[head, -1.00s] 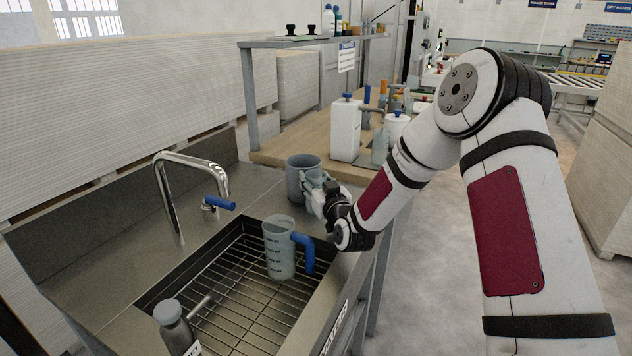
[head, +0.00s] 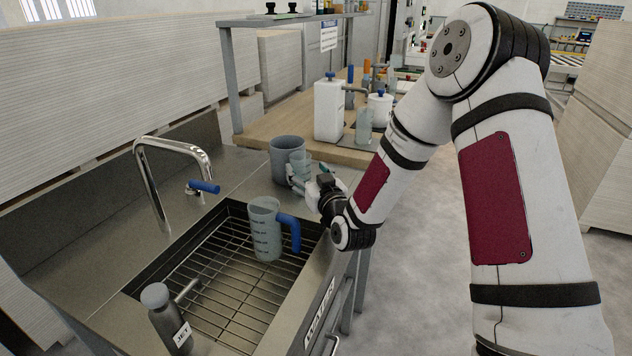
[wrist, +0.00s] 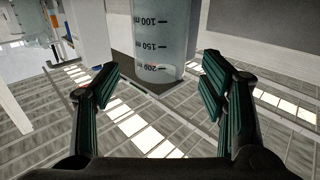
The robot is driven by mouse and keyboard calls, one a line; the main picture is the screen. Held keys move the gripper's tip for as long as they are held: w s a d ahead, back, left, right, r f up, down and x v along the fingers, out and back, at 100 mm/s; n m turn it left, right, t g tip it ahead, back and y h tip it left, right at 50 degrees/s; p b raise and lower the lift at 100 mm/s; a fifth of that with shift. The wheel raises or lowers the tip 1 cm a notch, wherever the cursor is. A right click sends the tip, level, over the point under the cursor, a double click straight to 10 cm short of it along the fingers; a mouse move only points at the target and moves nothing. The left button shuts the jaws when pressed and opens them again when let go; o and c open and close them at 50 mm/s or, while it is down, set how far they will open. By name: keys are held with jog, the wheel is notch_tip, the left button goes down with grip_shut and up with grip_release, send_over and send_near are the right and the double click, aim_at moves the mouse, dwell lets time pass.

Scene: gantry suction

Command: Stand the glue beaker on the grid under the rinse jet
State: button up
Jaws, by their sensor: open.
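A clear graduated beaker (head: 301,160) stands upright in front of a grey pot (head: 284,148) at the sink's far right. It fills the upper middle of the upside-down wrist view (wrist: 163,40), with its rim low in the picture. My gripper (head: 304,182) is open at this beaker, its two fingers (wrist: 160,75) apart on either side. I cannot tell whether they touch it. Another graduated beaker, with a blue handle (head: 264,230), stands on the wire grid (head: 215,300). No label shows which beaker holds glue. A dark grey bottle-like post with a side nozzle (head: 168,318) stands at the grid's near left.
A curved metal tap (head: 150,185) with a blue lever (head: 205,188) stands at the sink's back. Behind the sink, a wooden bench (head: 262,132) holds a white bottle (head: 328,110) and other containers. Grid space left of the blue-handled beaker is free.

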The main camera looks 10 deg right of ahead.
jog(key=s, duration=0.4)
jog(key=s+d, duration=0.1)
jog(key=s, duration=0.1)
jog(key=shift+a, duration=0.1)
